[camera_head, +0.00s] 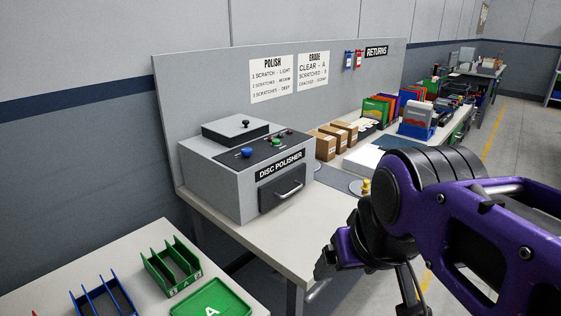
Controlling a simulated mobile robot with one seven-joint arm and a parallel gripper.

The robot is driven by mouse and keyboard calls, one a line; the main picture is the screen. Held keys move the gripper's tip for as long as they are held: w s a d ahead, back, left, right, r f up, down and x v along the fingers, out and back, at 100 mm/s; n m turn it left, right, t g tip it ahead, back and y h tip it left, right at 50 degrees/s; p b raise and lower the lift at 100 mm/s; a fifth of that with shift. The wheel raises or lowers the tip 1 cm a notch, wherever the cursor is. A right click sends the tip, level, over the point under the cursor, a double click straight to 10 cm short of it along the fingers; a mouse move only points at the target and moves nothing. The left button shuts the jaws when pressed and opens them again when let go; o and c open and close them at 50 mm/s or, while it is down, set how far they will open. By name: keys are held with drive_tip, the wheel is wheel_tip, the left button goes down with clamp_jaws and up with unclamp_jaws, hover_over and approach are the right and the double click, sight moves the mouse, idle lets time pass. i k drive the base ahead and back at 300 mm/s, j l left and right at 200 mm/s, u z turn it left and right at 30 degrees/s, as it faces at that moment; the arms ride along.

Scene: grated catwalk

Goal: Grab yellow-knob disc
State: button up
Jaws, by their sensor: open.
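The yellow-knob disc (358,188) lies on the workbench to the right of the disc polisher. Its small yellow knob stands up beside my purple arm, which covers part of the area around it. My gripper (340,264) is open, low in the view in front of the bench edge, below and nearer than the disc. It is apart from the disc, and nothing shows between its fingers. The fingers are dark and partly hidden by my own arm.
The disc polisher (245,172) stands on the bench (262,218) left of the disc. Cardboard boxes (337,137) and a white sheet (362,159) lie behind it. Green (171,266) and blue (103,299) racks and a green tray (212,303) sit on a nearer table.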

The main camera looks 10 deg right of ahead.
sight(360, 188)
drive_tip(key=z, duration=0.7)
drive_tip(key=i+l, duration=0.2)
drive_tip(key=l, duration=0.2)
drive_tip(key=i+l, duration=0.2)
drive_tip(key=l, duration=0.2)
drive_tip(key=i+l, duration=0.2)
drive_tip(key=l, duration=0.2)
drive_tip(key=i+l, duration=0.2)
drive_tip(key=l, duration=0.2)
drive_tip(key=i+l+u, duration=0.1)
drive_tip(key=l, duration=0.3)
drive_tip(key=i+l+u, duration=0.15)
drive_tip(key=u, duration=0.95)
